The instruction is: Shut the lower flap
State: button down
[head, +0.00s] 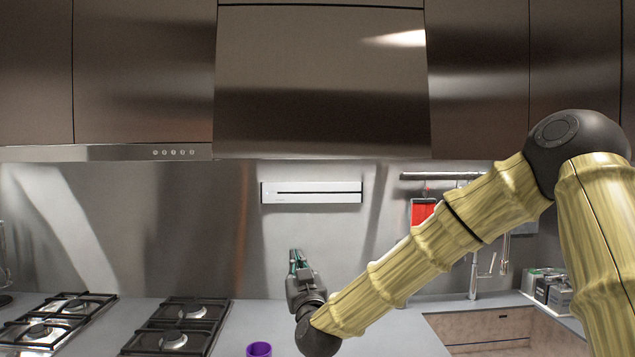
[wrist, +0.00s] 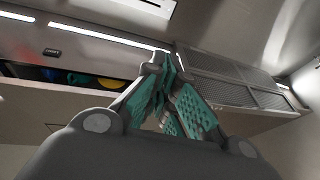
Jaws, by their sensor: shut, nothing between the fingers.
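The lower flap (head: 320,85) is the wide brown metallic panel in the middle of the upper cabinets. In the head view its bottom edge is slightly wider than its top, and it appears to stand out from its neighbours. In the wrist view, a dark gap with coloured items (wrist: 95,80) inside shows below a panel with a small handle (wrist: 52,52); this appears to be the same flap, ajar. My gripper (head: 297,258) is below the flap, apart from it, pointing up. Its green-padded fingers (wrist: 168,75) are shut and empty.
A white wall unit (head: 312,192) is on the backsplash behind my gripper. Gas hobs (head: 178,325) are at left, with a purple cup (head: 259,349) beside them. A hood (head: 110,152) is at upper left. A rail with a red item (head: 422,211) and a tap (head: 474,275) are at right.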

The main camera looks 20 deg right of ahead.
jog(key=s+d+r+m+t+h, duration=0.2)
jog(key=r+h, duration=0.1)
jog(key=r, duration=0.8)
jog(key=s+d+r+m+t+h, duration=0.1)
jog(key=d+r+h, duration=0.2)
jog(key=r, duration=0.7)
jog(key=p, duration=0.5)
send_near(318, 144)
notch_tip(318, 144, up, 4)
jog(key=shift+w+d+f+p, duration=0.15)
jog(key=shift+w+p, duration=0.1)
jog(key=shift+w, duration=0.35)
jog(key=shift+w+d+f+p, duration=0.15)
jog(key=shift+w+f+p, duration=0.05)
jog(key=shift+w, duration=0.4)
jog(key=shift+w+d+f+p, duration=0.15)
jog(key=shift+w+p, duration=0.1)
jog(key=shift+w, duration=0.35)
jog(key=shift+f, duration=0.1)
